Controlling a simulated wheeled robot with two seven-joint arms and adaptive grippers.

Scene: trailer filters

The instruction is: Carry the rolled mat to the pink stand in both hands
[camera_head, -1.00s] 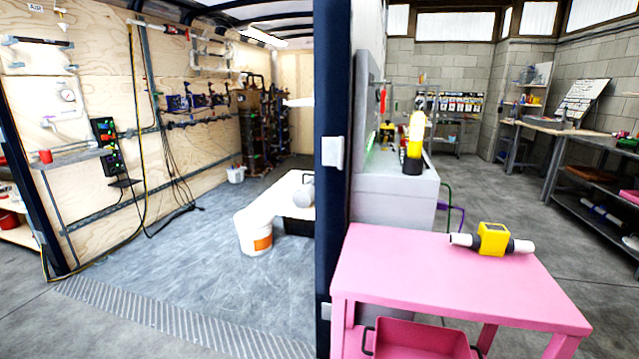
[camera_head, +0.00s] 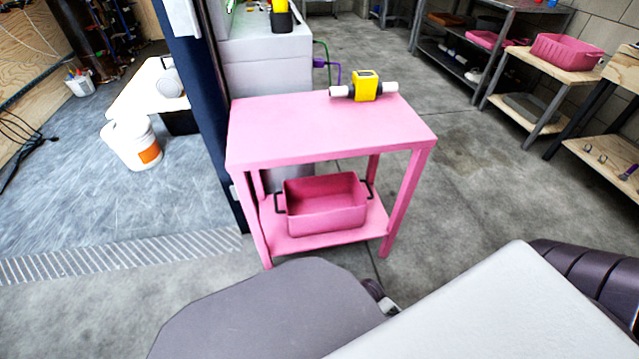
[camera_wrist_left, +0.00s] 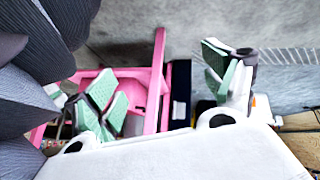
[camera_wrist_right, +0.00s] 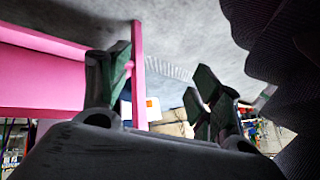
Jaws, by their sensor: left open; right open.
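The pink stand (camera_head: 300,125) is in front of me in the head view, a small table with a lower shelf. I do not make out a rolled mat in any view. My left gripper (camera_wrist_left: 165,85) is open and empty, its green-padded fingers wide apart, with part of the stand (camera_wrist_left: 160,50) behind them in the left wrist view. My right gripper (camera_wrist_right: 160,75) is also open and empty, with the pink stand (camera_wrist_right: 40,75) behind it at the left of the right wrist view. Neither gripper shows in the head view.
A yellow device (camera_head: 365,86) with white ends lies on the stand's top, near its far edge. A pink crate (camera_head: 330,222) sits on its lower shelf. A white bucket (camera_head: 130,145) stands at left. Shelving (camera_head: 460,60) lines the right. Floor (camera_head: 470,190) right of the stand is clear.

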